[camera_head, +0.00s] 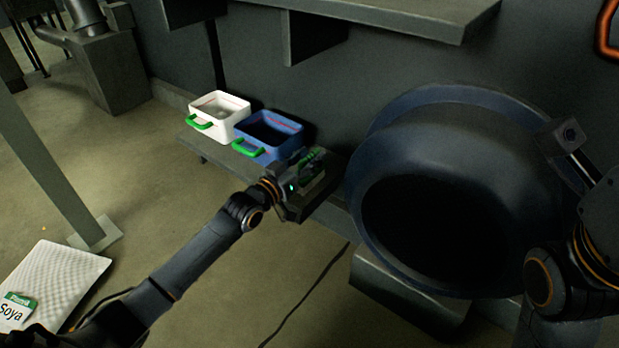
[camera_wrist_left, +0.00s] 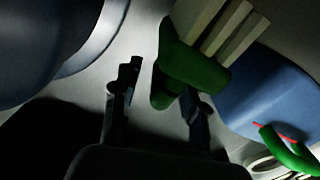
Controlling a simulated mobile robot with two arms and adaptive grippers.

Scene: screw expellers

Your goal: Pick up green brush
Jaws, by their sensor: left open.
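In the left wrist view, the green brush (camera_wrist_left: 190,65) has pale bristle rows at the top, and its green handle end points down between my open fingers. My left gripper (camera_wrist_left: 164,90) has one finger on each side of this handle; I cannot tell whether either finger touches it. In the head view, the brush (camera_head: 312,156) shows as a small green shape at the end of the grey shelf, right of the blue box. My left gripper (camera_head: 298,192) is over that shelf end and partly hides the brush. My right arm shows at the right edge, without a clear gripper.
A blue box (camera_head: 268,151) and a white box (camera_head: 221,134) with green handles stand on the shelf, left of the brush. A large dark blue bowl-shaped vessel (camera_head: 365,190) is close on the right. A wall shelf (camera_head: 400,16) overhangs behind.

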